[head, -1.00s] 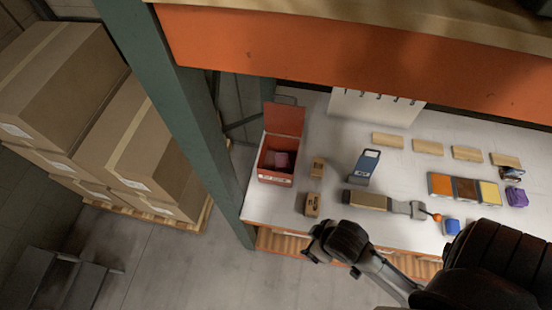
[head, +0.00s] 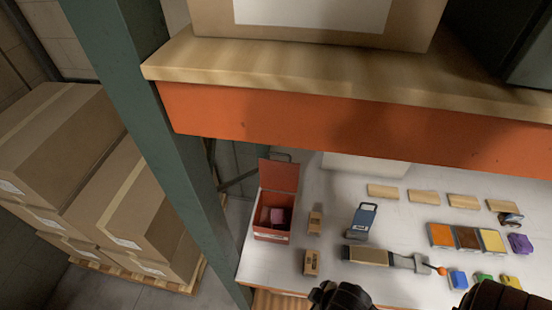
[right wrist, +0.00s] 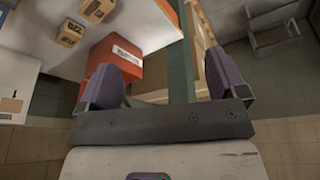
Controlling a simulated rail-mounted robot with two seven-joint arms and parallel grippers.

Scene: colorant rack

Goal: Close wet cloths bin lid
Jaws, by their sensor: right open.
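The red wet cloths bin (head: 272,235) stands at the left end of the white worktop in the head view. Its red lid (head: 279,176) is raised upright at the back, and a pinkish-purple cloth shows inside. A red box with a barcode label, which looks like the bin (right wrist: 118,62), also shows in the right wrist view, beyond the left finger. My right gripper (right wrist: 168,78) is open, with nothing between its purple-grey fingers, and it is apart from the bin. My left gripper is not in view.
An orange shelf beam (head: 340,130) and a green post (head: 150,150) frame the worktop. Small cardboard boxes (head: 312,262), a blue tool (head: 362,222) and a brush (head: 370,256) lie right of the bin. Colour trays (head: 467,238) sit farther right. Stacked cartons (head: 60,150) stand left.

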